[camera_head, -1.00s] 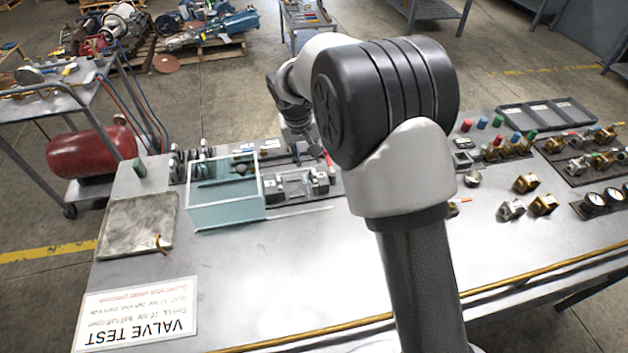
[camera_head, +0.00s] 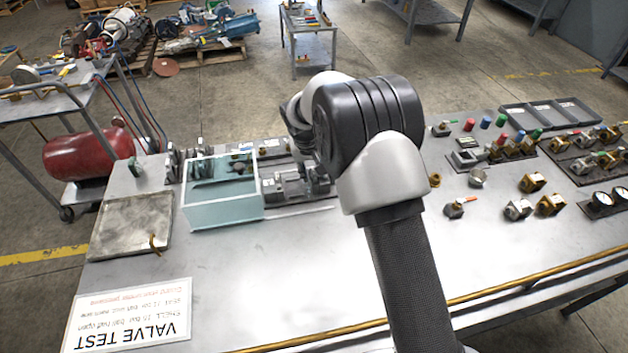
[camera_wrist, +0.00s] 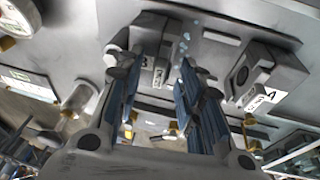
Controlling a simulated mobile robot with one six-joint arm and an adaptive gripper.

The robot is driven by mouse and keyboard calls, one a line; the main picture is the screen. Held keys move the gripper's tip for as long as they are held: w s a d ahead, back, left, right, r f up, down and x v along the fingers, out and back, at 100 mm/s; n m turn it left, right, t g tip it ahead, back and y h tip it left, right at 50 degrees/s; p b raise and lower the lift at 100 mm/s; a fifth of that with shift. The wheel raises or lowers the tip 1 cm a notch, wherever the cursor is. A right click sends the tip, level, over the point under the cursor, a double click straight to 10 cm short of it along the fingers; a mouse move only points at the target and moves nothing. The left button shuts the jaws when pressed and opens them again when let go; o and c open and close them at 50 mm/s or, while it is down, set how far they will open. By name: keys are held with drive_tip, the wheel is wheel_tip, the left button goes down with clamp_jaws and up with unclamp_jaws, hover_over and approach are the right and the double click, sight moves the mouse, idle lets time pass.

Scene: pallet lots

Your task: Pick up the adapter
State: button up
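I cannot tell for sure which piece is the adapter. Small brass fittings lie right of my arm in the head view, among them a brass ring (camera_head: 435,180) and a fitting with a red handle (camera_head: 456,208). My gripper (camera_wrist: 170,108) is open in the wrist view, its two blue-padded fingers apart, with no clear sign of anything held. Brass-coloured parts (camera_wrist: 172,133) show beyond and between the fingers. In the head view my gripper is mostly hidden behind my arm, above the grey clamping fixture (camera_head: 290,186).
A pale blue open box (camera_head: 222,212) stands left of the fixture. Dark blocks with labels (camera_wrist: 265,75) flank the fingers in the wrist view. Valves, gauges (camera_head: 603,198) and a grey divided tray (camera_head: 550,116) fill the right. The bench front is clear beside the VALVE TEST sign (camera_head: 128,315).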

drive_tip(key=shift+r, duration=0.1)
drive_tip(key=shift+c, duration=0.5)
clamp_jaws()
